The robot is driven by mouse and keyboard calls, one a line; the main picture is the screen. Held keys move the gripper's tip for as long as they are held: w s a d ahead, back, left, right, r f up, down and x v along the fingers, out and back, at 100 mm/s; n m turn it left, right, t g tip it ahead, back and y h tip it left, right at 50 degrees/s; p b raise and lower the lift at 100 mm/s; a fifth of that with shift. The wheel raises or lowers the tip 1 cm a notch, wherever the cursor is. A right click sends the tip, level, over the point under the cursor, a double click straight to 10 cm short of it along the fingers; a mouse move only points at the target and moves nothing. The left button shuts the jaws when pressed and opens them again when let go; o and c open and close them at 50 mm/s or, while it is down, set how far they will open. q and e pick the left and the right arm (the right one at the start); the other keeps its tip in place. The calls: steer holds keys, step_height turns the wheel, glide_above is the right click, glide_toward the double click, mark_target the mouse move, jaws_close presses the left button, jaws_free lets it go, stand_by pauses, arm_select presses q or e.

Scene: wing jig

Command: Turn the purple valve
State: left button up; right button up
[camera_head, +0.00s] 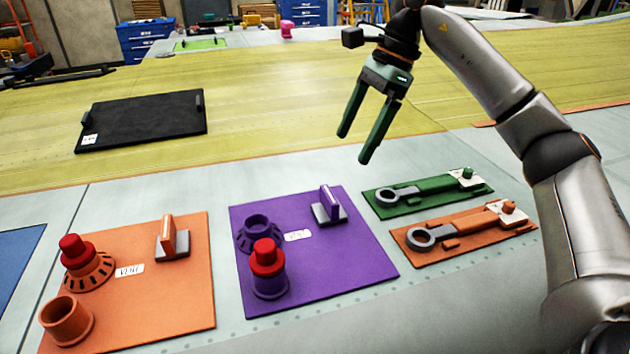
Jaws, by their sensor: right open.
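The purple board (340,265) lies on the grey panel in the middle of the view. At its upper right a purple upright handle (326,200), which looks like the valve, stands on a grey base (329,215). On its left are an open purple ring-shaped fitting (257,232) and a purple cup (268,284) with a red plug (266,256) in it. My right gripper (354,148) is open and empty, fingers pointing down, above and beyond the purple handle and apart from it. My left gripper is out of view.
An orange board (190,300) with a similar handle (168,237) and red-capped fitting lies on the left. Green (430,196) and orange (470,235) plates with wrenches lie on the right. A black tray (140,120) lies on the yellow surface behind.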

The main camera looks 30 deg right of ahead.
mark_target(330, 194)
steer(key=x, duration=1.2)
steer(key=shift+s+a+f+p, duration=0.1)
steer(key=shift+s+a+p, duration=0.05)
steer(key=shift+p, duration=0.15)
steer(key=shift+c, duration=0.2)
steer(key=c, duration=1.2)
